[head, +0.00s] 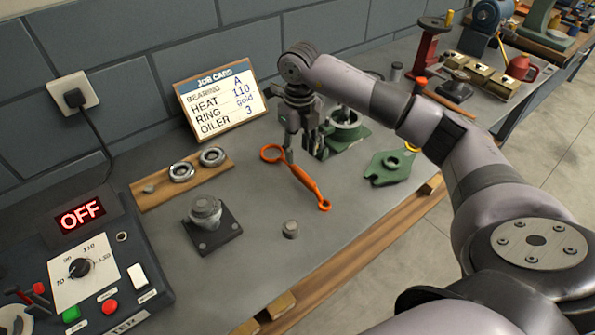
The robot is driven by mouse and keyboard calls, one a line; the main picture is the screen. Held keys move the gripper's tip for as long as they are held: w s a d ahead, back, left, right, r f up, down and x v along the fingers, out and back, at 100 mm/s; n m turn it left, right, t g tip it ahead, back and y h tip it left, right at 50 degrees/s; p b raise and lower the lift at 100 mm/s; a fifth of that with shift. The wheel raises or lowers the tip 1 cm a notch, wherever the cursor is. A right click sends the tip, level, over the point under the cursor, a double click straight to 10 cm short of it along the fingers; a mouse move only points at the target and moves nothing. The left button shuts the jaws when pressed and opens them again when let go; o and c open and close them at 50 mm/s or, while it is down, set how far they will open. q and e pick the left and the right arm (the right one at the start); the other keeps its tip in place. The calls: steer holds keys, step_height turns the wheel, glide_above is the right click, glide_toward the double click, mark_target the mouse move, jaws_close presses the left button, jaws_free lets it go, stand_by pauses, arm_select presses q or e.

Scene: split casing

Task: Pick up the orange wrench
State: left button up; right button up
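The orange wrench (304,180) lies on the grey workbench (330,215) in the middle of the head view. Its large ring end is at the upper left and its small ring end at the lower right. My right gripper (291,156) points down over the wrench near its ring end. Its fingertips overlap the upper part of the wrench in the picture. I cannot tell whether they touch it or how far apart they are, since the fingers show nearly edge-on. My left gripper is not in view.
A green vice-like casing (345,132) stands just behind my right gripper, and a green cover (389,168) lies to the right. A small grey cylinder (290,229), a post on a plate (207,222) and a ring board (181,181) stand left and in front. The heater panel (95,265) is at the lower left.

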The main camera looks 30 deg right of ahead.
mark_target(300, 171)
step_height(300, 171, down, 4)
steer(key=shift+d+p, duration=0.15)
steer(key=shift+p, duration=0.25)
steer(key=shift+f, duration=0.15)
steer(key=shift+s+f, duration=0.1)
steer(key=shift+f, duration=0.15)
step_height(300, 171, down, 5)
steer(key=shift+r+p, duration=0.1)
steer(key=shift+p, duration=1)
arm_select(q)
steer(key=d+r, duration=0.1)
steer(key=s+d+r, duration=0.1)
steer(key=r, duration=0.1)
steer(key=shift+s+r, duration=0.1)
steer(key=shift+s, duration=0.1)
arm_select(e)
steer(key=shift+c, duration=0.6)
jaws_close()
steer(key=shift+r, duration=0.1)
